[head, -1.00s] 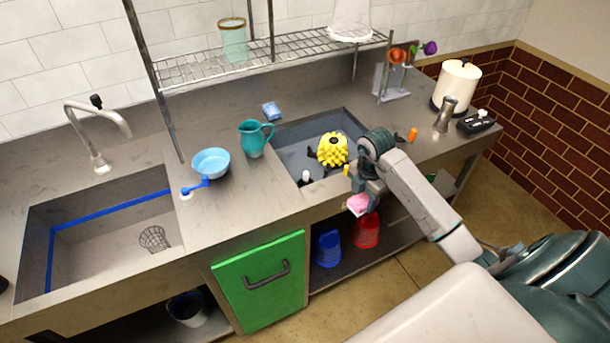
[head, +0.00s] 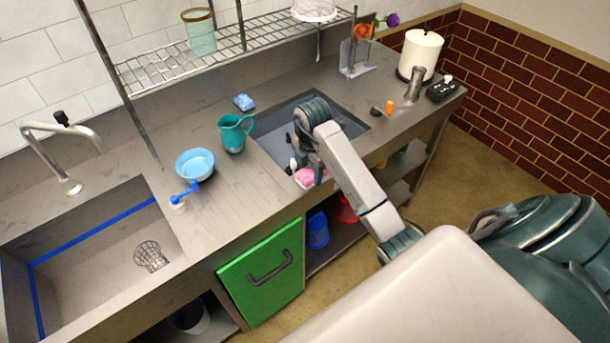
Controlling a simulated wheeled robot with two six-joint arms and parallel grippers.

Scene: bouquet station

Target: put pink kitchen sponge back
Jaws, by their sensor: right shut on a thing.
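The pink kitchen sponge (head: 305,177) shows just below my right gripper (head: 303,168), over the front edge of the right-hand sink. My right gripper is shut on the sponge. My right arm comes in from the lower right and covers much of that sink basin (head: 270,147). I cannot tell whether the sponge touches the counter rim. My left gripper is not in view.
A blue sponge (head: 244,102) lies behind the teal jug (head: 235,133). A light blue bowl (head: 195,164) and a blue-handled tool (head: 186,194) stand left of the jug. A wire shelf (head: 180,68) hangs above.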

